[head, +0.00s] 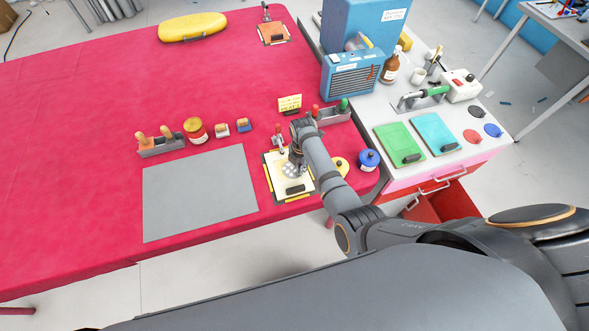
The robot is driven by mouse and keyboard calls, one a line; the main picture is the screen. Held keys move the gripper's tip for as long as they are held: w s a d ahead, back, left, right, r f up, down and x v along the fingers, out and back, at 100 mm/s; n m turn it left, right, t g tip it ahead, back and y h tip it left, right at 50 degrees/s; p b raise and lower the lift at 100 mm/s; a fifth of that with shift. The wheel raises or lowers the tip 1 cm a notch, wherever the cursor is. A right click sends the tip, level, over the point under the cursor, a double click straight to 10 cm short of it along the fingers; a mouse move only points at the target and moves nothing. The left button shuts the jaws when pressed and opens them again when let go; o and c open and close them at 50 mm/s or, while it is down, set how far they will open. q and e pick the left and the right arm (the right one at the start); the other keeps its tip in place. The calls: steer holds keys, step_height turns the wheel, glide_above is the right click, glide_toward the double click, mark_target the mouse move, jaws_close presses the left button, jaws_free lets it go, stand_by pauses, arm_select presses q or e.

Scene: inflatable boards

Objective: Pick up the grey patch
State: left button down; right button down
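A large flat grey rectangular sheet (200,195) lies on the red table; it is the clearest grey piece in view. My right gripper (294,168) points down over a clipboard (277,187) with pale paper, to the right of the grey sheet. A small light grey shape shows at the fingertips; I cannot tell whether it is a separate patch or part of the gripper. The finger opening is too small and hidden to judge. My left gripper is not in view.
Brush holder (160,148), red-and-yellow jar (195,131), yellow disc (341,166) and blue-lidded jar (368,160) stand around the work area. A white side bench at right carries green (400,143) and cyan (434,132) sheets. An open red drawer (440,203) juts out below. The table's left is clear.

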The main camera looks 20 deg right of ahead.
step_height(320, 180, up, 3)
steer(key=shift+r, duration=0.1)
steer(key=s+d+r+b, duration=0.2)
steer(key=s+d+r, duration=0.7)
steer(key=s, duration=0.1)
steer(key=shift+s+r, duration=0.35)
steer(key=shift+r, duration=0.05)
